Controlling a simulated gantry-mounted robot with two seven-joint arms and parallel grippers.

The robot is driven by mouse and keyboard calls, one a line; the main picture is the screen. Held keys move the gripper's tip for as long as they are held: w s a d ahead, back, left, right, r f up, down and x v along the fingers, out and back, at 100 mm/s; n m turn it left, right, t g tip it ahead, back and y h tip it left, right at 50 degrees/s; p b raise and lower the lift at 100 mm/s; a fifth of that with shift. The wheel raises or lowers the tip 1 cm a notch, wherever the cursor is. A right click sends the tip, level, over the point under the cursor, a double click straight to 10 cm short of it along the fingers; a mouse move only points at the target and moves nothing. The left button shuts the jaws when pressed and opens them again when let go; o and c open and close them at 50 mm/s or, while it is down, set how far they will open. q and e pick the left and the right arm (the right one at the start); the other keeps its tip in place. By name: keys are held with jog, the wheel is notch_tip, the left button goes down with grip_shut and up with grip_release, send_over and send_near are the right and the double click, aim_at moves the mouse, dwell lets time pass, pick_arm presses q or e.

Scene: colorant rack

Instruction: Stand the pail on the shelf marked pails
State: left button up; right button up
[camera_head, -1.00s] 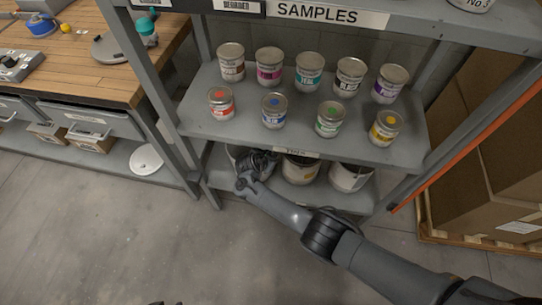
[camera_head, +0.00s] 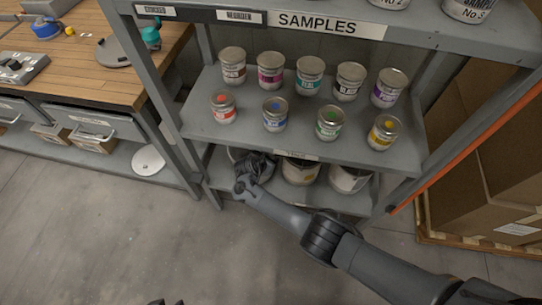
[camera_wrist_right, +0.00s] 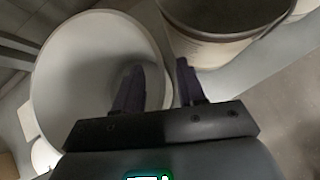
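On the low shelf, my right gripper (camera_head: 254,164) reaches in at the left end. In the right wrist view, a pale, open, empty-looking pail (camera_wrist_right: 75,75) fills the left side. The right gripper (camera_wrist_right: 160,62) is open there, one finger over the pail's mouth and the other outside its right rim, with a visible gap. Contact with the wall cannot be told. In the head view this pail is mostly hidden behind the gripper. The shelf's label (camera_head: 297,155) is too small to read surely. Dark tips at the bottom edge may be my left gripper (camera_head: 165,302).
A yellow-marked pail (camera_head: 300,173) and a white pail (camera_head: 348,179) stand to the right on the low shelf. Several small cans fill the samples shelf above (camera_head: 200,118). Cardboard boxes (camera_head: 490,200) stand at right. The floor in front (camera_head: 130,230) is clear.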

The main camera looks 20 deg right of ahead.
jog(key=shift+p+v, duration=0.6)
jog(key=shift+v, duration=0.45)
jog(key=shift+a, duration=0.1)
